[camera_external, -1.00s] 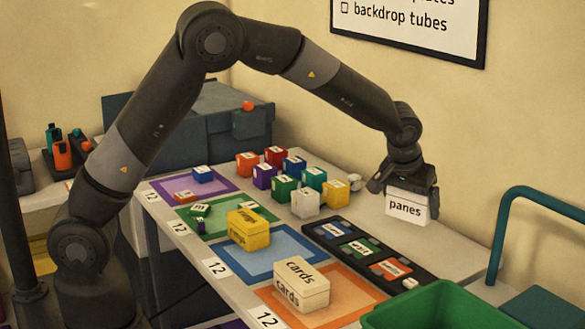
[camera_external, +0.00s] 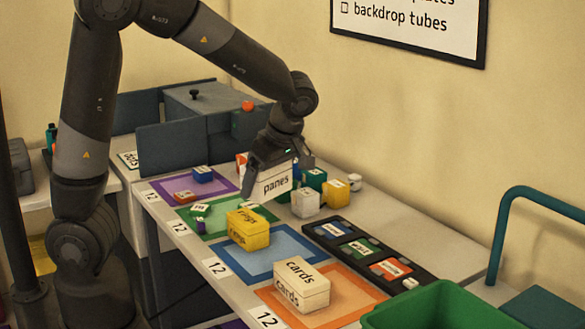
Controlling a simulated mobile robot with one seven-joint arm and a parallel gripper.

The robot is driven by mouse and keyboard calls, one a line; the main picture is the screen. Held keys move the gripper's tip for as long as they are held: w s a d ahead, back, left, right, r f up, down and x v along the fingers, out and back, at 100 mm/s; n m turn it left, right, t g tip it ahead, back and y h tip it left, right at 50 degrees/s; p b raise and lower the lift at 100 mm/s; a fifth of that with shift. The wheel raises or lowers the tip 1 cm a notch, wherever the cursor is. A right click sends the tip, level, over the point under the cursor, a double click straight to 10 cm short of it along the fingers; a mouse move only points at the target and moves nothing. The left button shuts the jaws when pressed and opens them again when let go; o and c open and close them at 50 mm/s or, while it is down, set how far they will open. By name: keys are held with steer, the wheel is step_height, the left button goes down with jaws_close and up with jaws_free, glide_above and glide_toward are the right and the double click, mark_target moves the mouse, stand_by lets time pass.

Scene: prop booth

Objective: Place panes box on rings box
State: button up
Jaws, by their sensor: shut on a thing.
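The white panes box (camera_external: 274,182), lettered "panes", hangs in my gripper (camera_external: 277,164), which is shut on it. It is tilted a little and held above the table, up and to the right of the rings box in the picture. The yellow rings box (camera_external: 249,230) stands between the green mat (camera_external: 215,229) and the blue mat (camera_external: 277,262), with nothing on top of it. Its lettering is partly legible. The panes box and my gripper hide part of the group of small coloured boxes behind.
A white cards box (camera_external: 302,285) stands on the orange mat (camera_external: 352,297). A black tray (camera_external: 335,232) with several cards lies to the right. Small boxes, including a white one (camera_external: 305,203) and a yellow one (camera_external: 335,193), stand close behind. A green bin (camera_external: 432,312) is at the front right.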

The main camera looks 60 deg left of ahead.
steer(key=shift+s+a+f+n, duration=0.2)
steer(key=shift+s+a+n, duration=0.3)
steer(key=shift+s+a, duration=0.15)
glide_above(243, 216)
steer(key=d, duration=0.1)
steer(key=f, duration=0.6)
steer(key=shift+w+f, duration=0.3)
steer(key=shift+f, duration=1.95)
steer(key=shift+f, duration=0.15)
steer(key=o, duration=0.8)
steer(key=shift+o, duration=0.2)
